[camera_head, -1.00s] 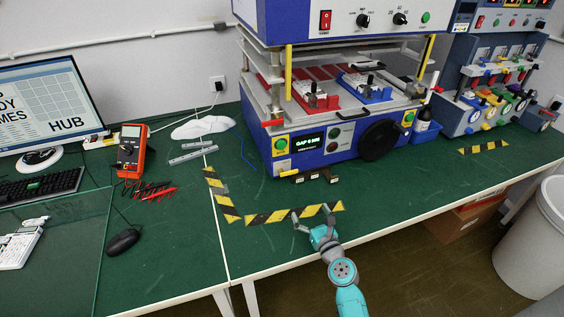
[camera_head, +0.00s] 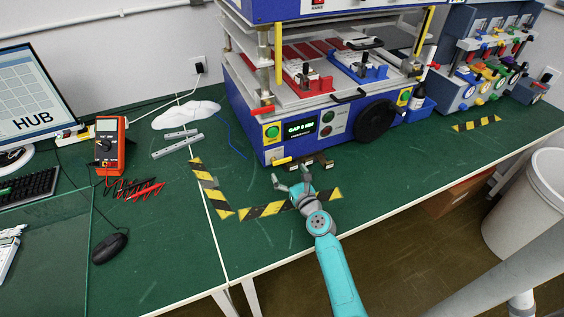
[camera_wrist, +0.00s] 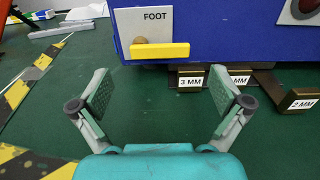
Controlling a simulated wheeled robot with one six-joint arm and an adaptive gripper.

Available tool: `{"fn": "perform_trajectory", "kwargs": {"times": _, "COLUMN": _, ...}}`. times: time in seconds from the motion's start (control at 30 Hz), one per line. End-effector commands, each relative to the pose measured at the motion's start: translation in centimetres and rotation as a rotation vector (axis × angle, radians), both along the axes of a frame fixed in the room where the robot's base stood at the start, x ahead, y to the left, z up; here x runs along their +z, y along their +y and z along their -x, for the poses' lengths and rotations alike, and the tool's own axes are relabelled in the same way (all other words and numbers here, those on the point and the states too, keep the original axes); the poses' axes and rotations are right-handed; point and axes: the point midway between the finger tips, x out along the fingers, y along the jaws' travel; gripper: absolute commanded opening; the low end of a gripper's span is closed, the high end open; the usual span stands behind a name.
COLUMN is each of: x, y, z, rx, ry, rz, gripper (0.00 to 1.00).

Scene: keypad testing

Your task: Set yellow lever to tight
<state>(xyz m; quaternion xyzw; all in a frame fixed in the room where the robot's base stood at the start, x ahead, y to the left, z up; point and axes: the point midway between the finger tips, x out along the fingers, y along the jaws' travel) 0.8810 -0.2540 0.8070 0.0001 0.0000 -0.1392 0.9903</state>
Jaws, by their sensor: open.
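The yellow lever (camera_wrist: 160,51) is a short horizontal bar on a round pivot, on a pale plate marked FOOT at the bottom of the blue machine's front. In the head view the yellow lever (camera_head: 282,161) sits at the machine's lower left corner. My gripper (camera_wrist: 158,90) is open and empty, its two padded fingers spread wide. The lever lies ahead of the fingers, between them in the wrist view, with no contact visible. In the head view my gripper (camera_head: 290,184) is just in front of the machine, over the green table. No "tight" marking is readable.
Brown blocks labelled 3 MM (camera_wrist: 190,81) and 2 MM (camera_wrist: 299,101) stand at the machine's foot, right of the lever. Black-and-yellow tape (camera_head: 262,210) marks the table. A multimeter (camera_head: 109,146) with red leads lies left. The table in front is clear.

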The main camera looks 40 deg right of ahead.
Motion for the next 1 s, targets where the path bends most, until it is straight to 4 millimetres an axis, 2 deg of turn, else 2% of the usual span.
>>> {"fn": "perform_trajectory", "kwargs": {"times": 0.1, "x": 0.0, "y": -0.6, "z": -2.0, "rx": 0.000, "ry": -0.001, "rz": 0.000, "gripper": 1.00}}
{"fn": "perform_trajectory", "kwargs": {"times": 0.3, "x": 0.0, "y": -1.2, "z": -4.3, "rx": 0.000, "ry": 0.000, "rz": 0.000, "gripper": 1.00}}
{"fn": "perform_trajectory", "kwargs": {"times": 0.5, "x": 0.0, "y": -1.5, "z": -5.2, "rx": 0.000, "ry": 0.000, "rz": 0.000, "gripper": 1.00}}
{"fn": "perform_trajectory", "kwargs": {"times": 0.77, "x": 0.0, "y": -1.5, "z": -5.3, "rx": 0.000, "ry": 0.000, "rz": 0.000, "gripper": 1.00}}
{"fn": "perform_trajectory", "kwargs": {"times": 0.87, "x": 0.0, "y": -1.5, "z": -5.2, "rx": 0.000, "ry": 0.000, "rz": 0.000, "gripper": 0.78}}
{"fn": "perform_trajectory", "kwargs": {"times": 1.0, "x": 0.0, "y": -1.5, "z": -5.2, "rx": -0.001, "ry": 0.000, "rz": 0.000, "gripper": 0.42}}
